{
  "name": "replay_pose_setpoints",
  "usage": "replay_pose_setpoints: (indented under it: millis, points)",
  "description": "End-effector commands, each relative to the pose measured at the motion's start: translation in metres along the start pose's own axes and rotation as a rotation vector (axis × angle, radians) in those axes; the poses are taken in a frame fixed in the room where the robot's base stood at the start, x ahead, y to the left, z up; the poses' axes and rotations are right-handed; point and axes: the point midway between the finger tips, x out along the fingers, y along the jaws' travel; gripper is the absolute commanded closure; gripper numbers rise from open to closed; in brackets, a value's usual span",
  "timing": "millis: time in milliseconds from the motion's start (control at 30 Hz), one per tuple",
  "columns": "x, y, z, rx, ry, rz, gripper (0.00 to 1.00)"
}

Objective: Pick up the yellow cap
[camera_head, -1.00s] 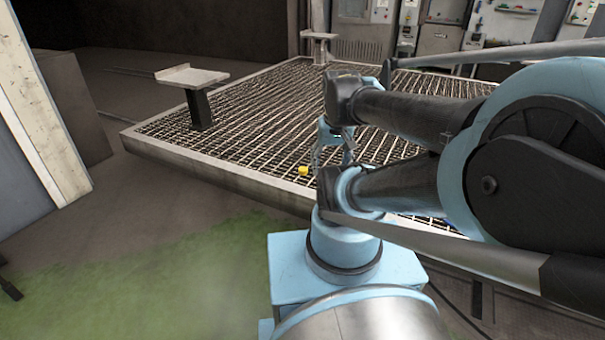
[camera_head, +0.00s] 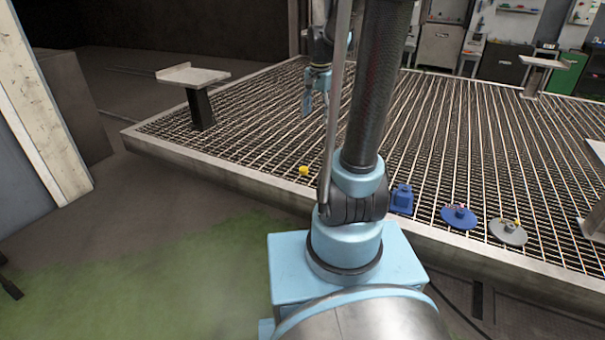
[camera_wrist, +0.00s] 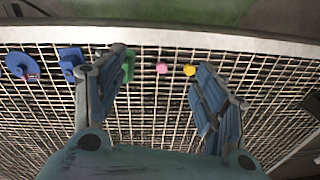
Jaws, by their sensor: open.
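The yellow cap (camera_head: 303,171) is small and sits on the metal grating near its front edge, left of my arm's base in the head view. In the wrist view the yellow cap (camera_wrist: 190,70) shows between my fingers, close to the right fingertip. My gripper (camera_head: 307,104) hangs fingers-down above the grating, beyond and above the cap in the head view. In the wrist view my gripper (camera_wrist: 163,62) is open, its blue fingers wide apart with nothing held. The cap appears well below the fingers.
In the wrist view, a pink item (camera_wrist: 162,68) and a green item (camera_wrist: 128,68) lie left of the cap. A blue object (camera_head: 402,199), a blue disc (camera_head: 459,217) and a grey disc (camera_head: 508,231) sit along the front edge. A pedestal (camera_head: 201,105) stands at left.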

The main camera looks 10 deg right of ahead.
Motion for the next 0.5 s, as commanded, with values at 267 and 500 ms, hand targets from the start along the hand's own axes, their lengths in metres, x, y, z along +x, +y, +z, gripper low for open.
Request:
replay_pose_setpoints:
  millis: [267, 500]
  points:
    - [0.03, -0.054, -0.053, 0.209, -0.014, 0.017, 0.35]
    - [0.068, -0.096, -0.094, 0.39, -0.024, 0.035, 0.35]
